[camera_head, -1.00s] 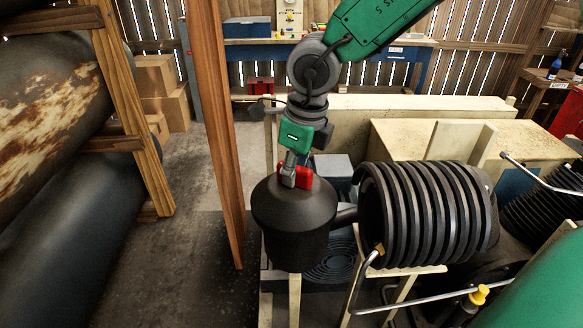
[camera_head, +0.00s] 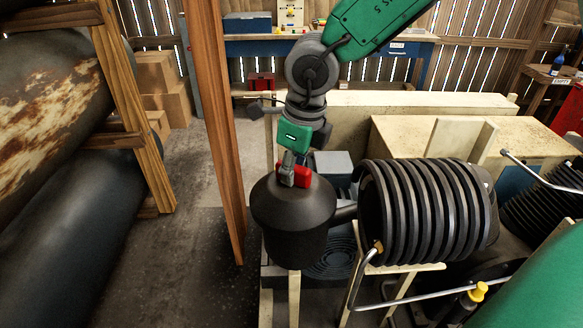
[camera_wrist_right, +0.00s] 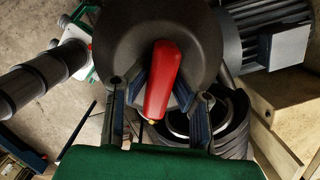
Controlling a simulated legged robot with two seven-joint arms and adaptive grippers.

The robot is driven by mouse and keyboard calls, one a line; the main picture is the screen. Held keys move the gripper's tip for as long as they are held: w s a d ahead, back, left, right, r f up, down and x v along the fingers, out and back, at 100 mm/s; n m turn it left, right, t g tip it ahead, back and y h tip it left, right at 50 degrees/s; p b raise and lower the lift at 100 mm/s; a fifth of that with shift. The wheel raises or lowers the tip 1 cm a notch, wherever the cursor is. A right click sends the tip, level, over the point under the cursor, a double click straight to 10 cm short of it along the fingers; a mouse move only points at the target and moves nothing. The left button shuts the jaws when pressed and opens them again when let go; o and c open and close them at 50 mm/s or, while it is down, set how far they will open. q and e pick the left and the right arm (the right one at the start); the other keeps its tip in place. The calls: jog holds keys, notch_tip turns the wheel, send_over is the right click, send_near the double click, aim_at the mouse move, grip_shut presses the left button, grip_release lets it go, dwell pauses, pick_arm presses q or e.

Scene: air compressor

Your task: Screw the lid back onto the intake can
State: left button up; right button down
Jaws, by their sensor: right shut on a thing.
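The intake can (camera_head: 298,244) is a black round can with a black conical lid (camera_head: 315,205) resting on its top. A red handle (camera_head: 301,177) stands on top of the lid. My right gripper (camera_head: 287,176) comes down from above and is shut on the red handle. In the right wrist view, the red handle (camera_wrist_right: 163,82) lies between my right gripper's fingers (camera_wrist_right: 160,95), with the dark lid (camera_wrist_right: 125,40) behind it. Whether the lid's threads are engaged cannot be seen. My left gripper is not in view.
A black ribbed cylinder (camera_head: 425,212) joins the can by a short pipe on the right. A wooden post (camera_head: 213,120) stands close on the left. A bent metal pipe (camera_head: 420,302) runs at the lower right.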

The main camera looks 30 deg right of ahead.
jog(key=shift+d+f, duration=0.1)
jog(key=shift+d, duration=0.25)
jog(key=shift+a, duration=0.2)
jog(key=shift+a+p, duration=0.1)
jog(key=shift+p, duration=0.3)
jog(key=shift+d, duration=0.2)
jog(key=shift+p, duration=0.45)
jog(key=shift+f+b, duration=0.55)
jog(key=shift+f, duration=0.35)
